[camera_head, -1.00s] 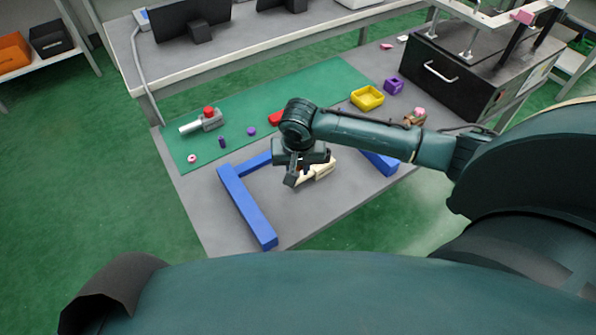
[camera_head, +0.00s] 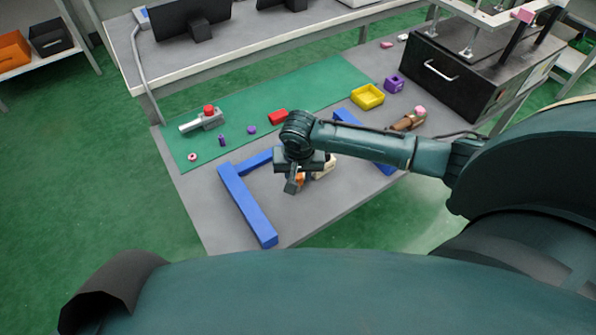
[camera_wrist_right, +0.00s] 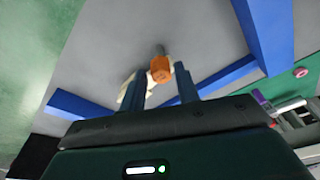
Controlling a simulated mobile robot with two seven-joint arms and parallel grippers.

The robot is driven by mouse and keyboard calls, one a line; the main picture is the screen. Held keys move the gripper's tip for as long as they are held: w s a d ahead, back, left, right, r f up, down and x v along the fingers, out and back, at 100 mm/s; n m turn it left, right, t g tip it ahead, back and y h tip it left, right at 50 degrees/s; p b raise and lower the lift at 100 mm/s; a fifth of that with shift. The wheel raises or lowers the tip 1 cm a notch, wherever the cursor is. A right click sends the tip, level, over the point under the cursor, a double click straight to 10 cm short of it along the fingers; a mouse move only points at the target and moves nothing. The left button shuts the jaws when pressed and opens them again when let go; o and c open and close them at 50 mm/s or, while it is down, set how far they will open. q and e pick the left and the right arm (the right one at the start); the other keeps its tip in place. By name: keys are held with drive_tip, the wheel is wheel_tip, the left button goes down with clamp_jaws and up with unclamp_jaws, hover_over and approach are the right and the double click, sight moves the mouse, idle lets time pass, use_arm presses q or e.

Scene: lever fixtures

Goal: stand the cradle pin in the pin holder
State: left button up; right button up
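An orange-headed piece with a grey tip (camera_wrist_right: 160,70), which looks like the cradle pin, shows at my right fingertips. Its orange part also shows beside that gripper in the head view (camera_head: 300,178). My right gripper (camera_head: 293,186) points down over the table; in the wrist view its fingers (camera_wrist_right: 161,80) stand apart on either side of the orange part, and contact is unclear. A cream cradle (camera_head: 327,164) lies beside it, partly hidden by the gripper. A purple block with an opening (camera_head: 394,84) may be the pin holder, but I cannot tell. My left gripper is not in view.
Blue bars (camera_head: 247,205) frame the work area. A yellow tray (camera_head: 367,96), red block (camera_head: 278,117), small purple cylinder (camera_head: 222,140) and red-topped grey fixture (camera_head: 203,119) stand farther back. A black case (camera_head: 450,75) is at the right.

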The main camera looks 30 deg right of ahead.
drive_tip(key=shift+o, duration=1.4)
drive_tip(key=shift+r, duration=0.1)
